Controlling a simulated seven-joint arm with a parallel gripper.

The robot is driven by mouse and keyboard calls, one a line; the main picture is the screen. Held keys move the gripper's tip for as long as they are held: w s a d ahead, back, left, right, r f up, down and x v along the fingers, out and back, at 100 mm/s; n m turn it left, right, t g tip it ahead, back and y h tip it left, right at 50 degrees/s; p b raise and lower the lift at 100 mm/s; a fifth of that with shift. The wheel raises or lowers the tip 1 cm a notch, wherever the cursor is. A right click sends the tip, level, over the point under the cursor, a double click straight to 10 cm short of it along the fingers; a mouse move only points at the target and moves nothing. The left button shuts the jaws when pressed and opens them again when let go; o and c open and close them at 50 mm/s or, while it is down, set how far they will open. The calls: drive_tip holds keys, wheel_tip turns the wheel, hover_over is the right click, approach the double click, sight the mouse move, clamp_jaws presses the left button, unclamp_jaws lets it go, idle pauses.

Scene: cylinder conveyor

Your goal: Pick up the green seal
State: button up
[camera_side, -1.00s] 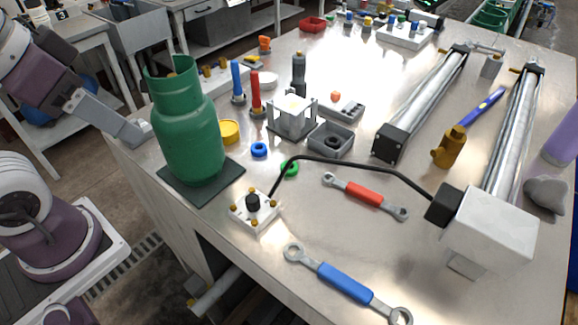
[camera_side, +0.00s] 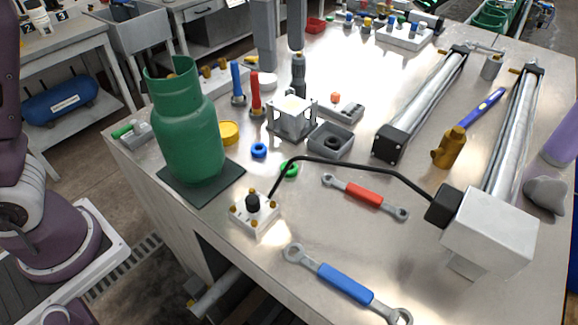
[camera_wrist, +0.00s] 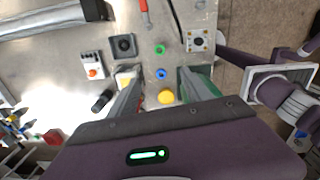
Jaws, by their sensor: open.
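The green seal (camera_side: 289,168) is a small green ring lying flat on the metal table, partly hidden by a black cable in the side view. In the wrist view the green seal (camera_wrist: 160,48) is fully visible. My gripper (camera_side: 281,58) is open and empty, its two grey fingers pointing down above the far part of the table. In the wrist view my gripper (camera_wrist: 160,74) has its fingers wide apart, with the seal beyond the tips, near the middle line between them.
A blue ring (camera_side: 259,150) and a yellow cap (camera_side: 229,132) lie near the seal. A tall green bottle (camera_side: 190,130) stands to the left. A grey block (camera_side: 293,115) and a grey tray (camera_side: 331,139) stand behind. The black cable (camera_side: 360,164) arches by the seal. Wrenches lie in front.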

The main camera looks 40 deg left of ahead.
sight(291, 167)
drive_tip(key=shift+n, duration=0.5)
drive_tip(key=f, duration=1.5)
drive_tip(key=d+f, duration=0.1)
drive_tip(key=f, duration=0.7)
drive_tip(key=shift+w+f, duration=0.35)
drive_tip(key=shift+w, duration=0.05)
clamp_jaws()
